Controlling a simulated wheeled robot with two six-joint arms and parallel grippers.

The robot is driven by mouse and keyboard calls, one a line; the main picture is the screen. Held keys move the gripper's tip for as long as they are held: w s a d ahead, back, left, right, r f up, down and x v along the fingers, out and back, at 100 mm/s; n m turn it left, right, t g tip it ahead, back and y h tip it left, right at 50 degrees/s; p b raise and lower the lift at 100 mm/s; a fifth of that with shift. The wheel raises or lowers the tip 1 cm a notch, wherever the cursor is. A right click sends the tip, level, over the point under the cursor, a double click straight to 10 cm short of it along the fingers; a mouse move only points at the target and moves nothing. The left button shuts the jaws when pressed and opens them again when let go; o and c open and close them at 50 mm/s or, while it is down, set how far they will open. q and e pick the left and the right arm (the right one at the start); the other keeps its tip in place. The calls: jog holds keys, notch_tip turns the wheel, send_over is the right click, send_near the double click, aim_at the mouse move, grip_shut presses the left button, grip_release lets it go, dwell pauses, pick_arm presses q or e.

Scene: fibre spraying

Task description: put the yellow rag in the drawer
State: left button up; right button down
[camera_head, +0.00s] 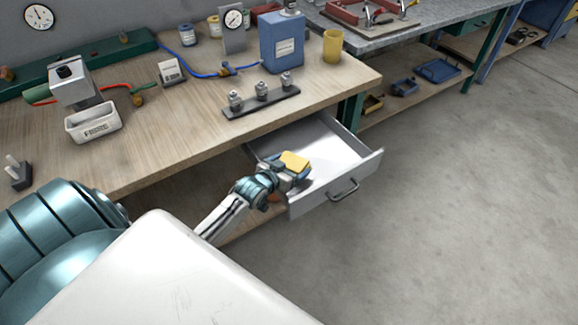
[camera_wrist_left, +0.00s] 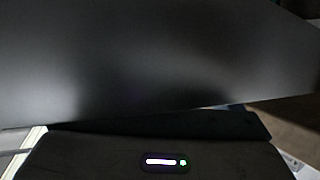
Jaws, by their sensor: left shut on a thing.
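The yellow rag (camera_head: 295,160) is a small folded piece in the jaws of my left gripper (camera_head: 291,171) in the head view. The gripper is shut on it at the left side of the open drawer (camera_head: 367,168), over or within its opening; the exact height is hard to tell. The drawer is light grey, pulled out from under the bench, with a dark handle on its front. The left wrist view is mostly filled by a dark, close surface, and the rag cannot be made out there. My right gripper is not in view.
The wooden bench (camera_head: 180,120) stands above the drawer. On its edge sits a dark rack with metal pieces (camera_head: 262,100); a blue canister (camera_head: 282,45) and a yellow cup (camera_head: 333,45) stand behind. A white fibre bin (camera_head: 93,122) is at left. The floor at right is clear.

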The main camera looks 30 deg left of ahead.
pick_arm(q)
jog(key=o, duration=0.7)
jog(key=shift+s+f, duration=0.2)
jog(key=shift+f, duration=0.35)
jog(key=shift+o, duration=0.2)
jog(key=shift+f, duration=0.1)
jog(key=shift+r, duration=0.4)
jog(key=r+v, duration=0.1)
jog(key=v, duration=1.1)
jog(key=shift+w, duration=0.25)
jog(key=shift+a, duration=0.1)
